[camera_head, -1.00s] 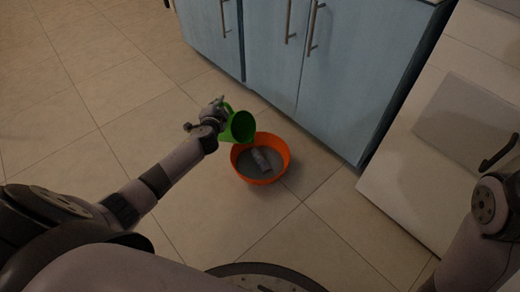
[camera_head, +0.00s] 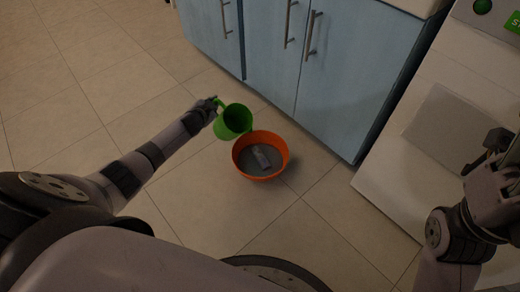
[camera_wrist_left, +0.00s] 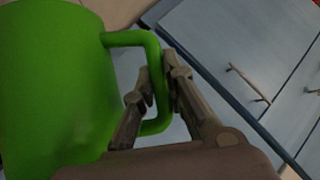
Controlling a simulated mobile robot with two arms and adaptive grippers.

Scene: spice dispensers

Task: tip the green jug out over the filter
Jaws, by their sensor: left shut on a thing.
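My left gripper (camera_head: 213,102) is shut on the handle of the green jug (camera_head: 224,129). The left wrist view shows its two fingers (camera_wrist_left: 153,90) on either side of the handle, with the jug body (camera_wrist_left: 50,85) at the left. In the head view the jug is tilted, its open mouth turned toward the camera, at the upper left rim of an orange bowl (camera_head: 240,168). A small grey object (camera_head: 262,157), possibly the filter, lies in the bowl on a grey bottom. No flow shows. My right gripper (camera_head: 490,165) is at the right edge, its fingers unclear.
Blue cabinets (camera_head: 350,80) with metal handles stand behind the bowl. A white appliance (camera_head: 395,170) stands at the right, close to my right arm. The tiled floor is clear at the left.

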